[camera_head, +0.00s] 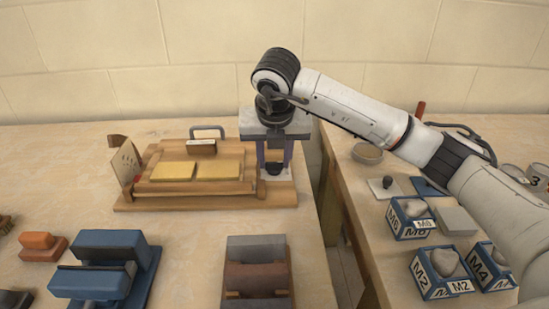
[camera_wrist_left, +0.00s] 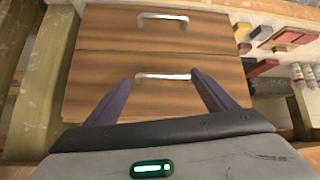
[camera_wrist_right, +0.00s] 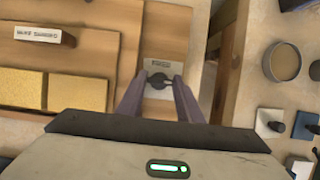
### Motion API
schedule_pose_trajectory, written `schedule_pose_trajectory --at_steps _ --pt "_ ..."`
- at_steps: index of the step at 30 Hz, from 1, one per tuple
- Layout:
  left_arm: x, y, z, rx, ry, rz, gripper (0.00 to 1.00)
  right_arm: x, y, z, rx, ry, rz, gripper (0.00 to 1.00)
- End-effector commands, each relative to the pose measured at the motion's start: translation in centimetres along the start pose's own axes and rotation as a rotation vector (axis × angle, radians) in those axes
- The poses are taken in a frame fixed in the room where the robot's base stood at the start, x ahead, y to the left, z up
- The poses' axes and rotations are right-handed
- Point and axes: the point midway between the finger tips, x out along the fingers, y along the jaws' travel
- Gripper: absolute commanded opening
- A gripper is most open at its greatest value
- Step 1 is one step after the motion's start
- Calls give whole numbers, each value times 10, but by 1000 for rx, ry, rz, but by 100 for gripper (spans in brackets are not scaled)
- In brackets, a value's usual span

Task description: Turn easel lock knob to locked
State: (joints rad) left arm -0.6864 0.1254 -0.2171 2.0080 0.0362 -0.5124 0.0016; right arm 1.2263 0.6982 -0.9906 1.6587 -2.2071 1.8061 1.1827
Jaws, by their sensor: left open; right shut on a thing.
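The easel (camera_head: 160,187) is a wooden board on the left table with two yellow blocks on it. Its lock knob (camera_wrist_right: 158,80) is a small dark knob on a pale plate (camera_wrist_right: 160,105) at the easel's right side. A label on the plate is too small to read surely. My right gripper (camera_head: 275,168) points down over the knob and is shut on it; in the right wrist view its fingertips (camera_wrist_right: 158,82) sit on both sides of the knob. My left gripper (camera_wrist_left: 160,85) is open and empty, facing a wooden drawer front (camera_wrist_left: 120,95) with a metal handle between its fingers.
A blue clamp-like block (camera_head: 105,268) and a grey-brown block (camera_head: 256,272) stand at the table's front. A gap separates it from the right table (camera_head: 345,190), which holds labelled blue boxes (camera_head: 410,218) and a round bowl (camera_head: 367,153).

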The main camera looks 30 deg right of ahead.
Motion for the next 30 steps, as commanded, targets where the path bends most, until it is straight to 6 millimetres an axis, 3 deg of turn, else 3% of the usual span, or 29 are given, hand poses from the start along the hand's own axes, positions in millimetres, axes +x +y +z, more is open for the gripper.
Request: schedule_pose_trajectory --at_steps 11,12,15,24,30 --pt "0 0 1 -1 -2 0 78 0 0 0 6 1 -1 10" --pt "0 0 1 -1 -3 0 78 0 0 0 6 1 -1 40" --pt "0 0 1 0 -3 0 78 0 0 0 5 0 0 52" --pt "-1 0 1 0 -3 -1 78 -2 2 0 3 -1 3 52" --pt "-8 0 -7 0 -4 -1 78 -19 5 4 1 -2 7 52"
